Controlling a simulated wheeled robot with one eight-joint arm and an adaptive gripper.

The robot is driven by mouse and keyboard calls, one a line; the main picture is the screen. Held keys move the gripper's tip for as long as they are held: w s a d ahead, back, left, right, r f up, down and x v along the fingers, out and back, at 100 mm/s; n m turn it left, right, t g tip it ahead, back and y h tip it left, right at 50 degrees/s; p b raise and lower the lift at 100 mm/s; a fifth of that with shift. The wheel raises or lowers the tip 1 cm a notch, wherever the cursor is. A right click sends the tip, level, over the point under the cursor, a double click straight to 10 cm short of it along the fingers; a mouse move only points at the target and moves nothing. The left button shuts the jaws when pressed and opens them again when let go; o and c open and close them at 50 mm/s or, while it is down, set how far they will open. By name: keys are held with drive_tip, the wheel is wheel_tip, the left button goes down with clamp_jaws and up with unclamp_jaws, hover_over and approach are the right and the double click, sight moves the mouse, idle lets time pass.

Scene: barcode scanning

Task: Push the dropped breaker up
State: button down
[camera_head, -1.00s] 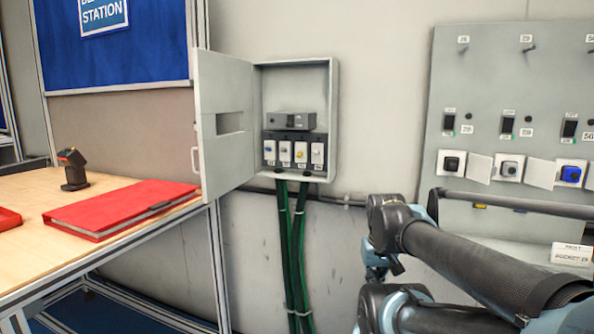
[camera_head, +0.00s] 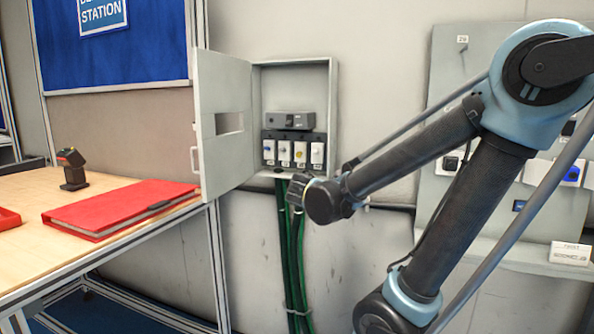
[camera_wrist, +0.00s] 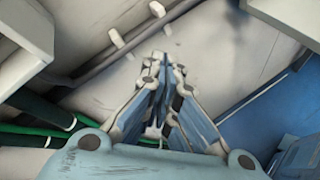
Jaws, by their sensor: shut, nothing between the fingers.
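The open grey breaker box (camera_head: 333,110) is on the wall, with a row of several white breakers (camera_head: 300,152) under a dark grey unit (camera_head: 289,121). Small coloured marks show on some breakers; at this size I cannot tell which one is dropped. My gripper (camera_head: 296,188) is just below the box's lower right part, in front of the green cables, apart from the breakers. In the wrist view my gripper (camera_wrist: 160,62) has its fingertips together with nothing between them. The breakers do not show clearly in the wrist view.
The box door (camera_head: 222,125) stands open to the left. Green cables (camera_head: 283,250) run down from the box. A table (camera_head: 130,245) at left holds a red binder (camera_head: 115,208) and a scanner (camera_head: 72,170). A grey socket panel (camera_head: 440,190) is at right, partly behind my arm.

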drive_tip(key=w+a+r+n+t, duration=0.1)
drive_tip(key=a+r+n+t, duration=0.15)
drive_tip(key=a, duration=0.25)
drive_tip(key=w+a+r+n+t, duration=0.2)
drive_tip(key=a+r+n, duration=0.15)
drive_tip(key=a, duration=0.25)
drive_tip(key=n+t+y, duration=0.1)
drive_tip(key=n+t, duration=0.2)
drive_tip(key=n, duration=0.2)
approach(299, 154)
wheel_tip(299, 154, down, 5)
drive_tip(key=s, duration=0.2)
drive_tip(key=shift+w+a+r, duration=0.2)
drive_tip(key=shift+w+a, duration=0.05)
drive_tip(key=shift+a, duration=0.15)
drive_tip(key=shift+w, duration=0.1)
drive_tip(key=shift+x, duration=4.95)
